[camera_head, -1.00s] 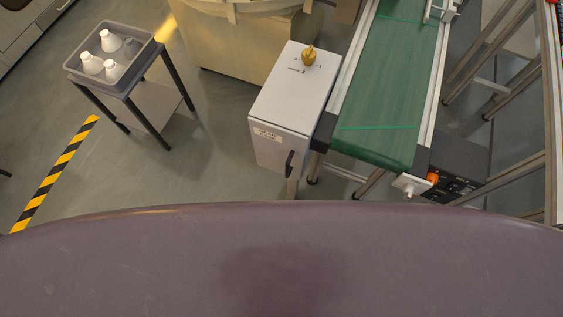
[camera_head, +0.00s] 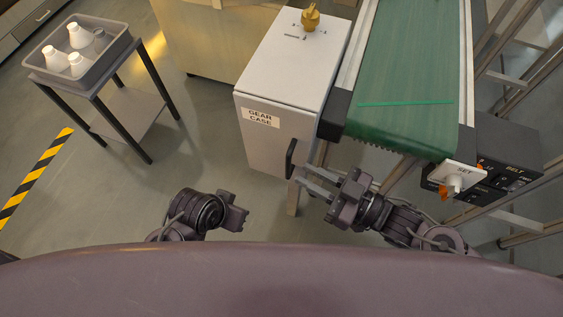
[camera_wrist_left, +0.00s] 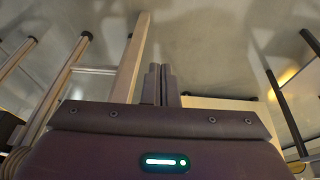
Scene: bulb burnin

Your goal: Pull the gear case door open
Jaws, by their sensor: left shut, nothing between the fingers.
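The gear case (camera_head: 290,65) is a light grey box with a yellow knob on its top. Its front door (camera_head: 270,145) carries a "GEAR CASE" label and looks shut. A dark upright handle (camera_head: 291,157) is at the door's right edge. My right gripper (camera_head: 303,176) is open, its two pale fingers pointing at the lower part of the handle from the right; I cannot tell whether they touch it. My left gripper (camera_wrist_left: 160,69) is shut and empty in the left wrist view. In the head view its dark body (camera_head: 234,213) is in front of the case, lower left, fingers hidden.
A green conveyor belt (camera_head: 405,85) stands just right of the case, with a control box (camera_head: 505,165) at its near end. A small table with a grey tray (camera_head: 95,77) of white bottles is at the left. Floor between table and case is clear.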

